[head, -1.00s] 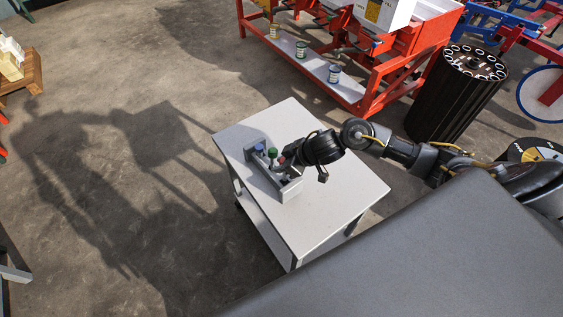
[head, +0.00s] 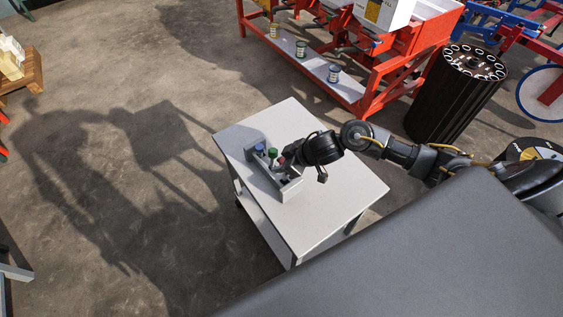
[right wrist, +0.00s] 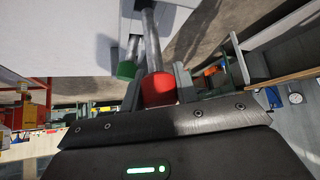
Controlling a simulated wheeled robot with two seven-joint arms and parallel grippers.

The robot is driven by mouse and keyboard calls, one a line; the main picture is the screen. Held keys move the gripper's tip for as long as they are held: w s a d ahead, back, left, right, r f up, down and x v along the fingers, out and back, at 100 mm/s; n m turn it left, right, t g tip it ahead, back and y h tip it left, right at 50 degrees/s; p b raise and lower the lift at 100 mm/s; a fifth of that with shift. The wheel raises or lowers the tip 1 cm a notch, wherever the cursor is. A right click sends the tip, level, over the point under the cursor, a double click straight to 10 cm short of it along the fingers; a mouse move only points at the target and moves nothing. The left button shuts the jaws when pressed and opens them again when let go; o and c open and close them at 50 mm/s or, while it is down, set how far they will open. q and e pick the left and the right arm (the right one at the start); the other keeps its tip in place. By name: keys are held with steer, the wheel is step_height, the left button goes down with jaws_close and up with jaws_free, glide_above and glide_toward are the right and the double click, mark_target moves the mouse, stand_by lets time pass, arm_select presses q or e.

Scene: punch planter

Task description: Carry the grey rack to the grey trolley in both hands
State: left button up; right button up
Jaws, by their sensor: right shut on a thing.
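The grey rack (head: 289,189) stands on the pale grey top of the trolley (head: 325,222), near its left side. A blue-topped tool (head: 259,147) and a green-topped tool (head: 272,153) stand in the rack. My right gripper (head: 287,163) is at the rack, shut on a red-capped tool. In the right wrist view the red cap (right wrist: 158,89) sits between the fingers, with a metal shaft beyond it. The green cap (right wrist: 126,70) is beside it, apart from the fingers. My left gripper is not in view.
A red bench (head: 370,95) with several small cans on its lower shelf stands behind the trolley. A black ribbed drum (head: 452,100) stands at the right. A wooden pallet (head: 30,75) is at the far left. The floor left of the trolley is clear.

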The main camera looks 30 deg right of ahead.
steer(key=shift+f+b, duration=1.6)
steer(key=shift+f, duration=0.95)
steer(key=o, duration=1.1)
steer(key=p+v, duration=0.1)
steer(key=v, duration=1)
steer(key=shift+f, duration=0.1)
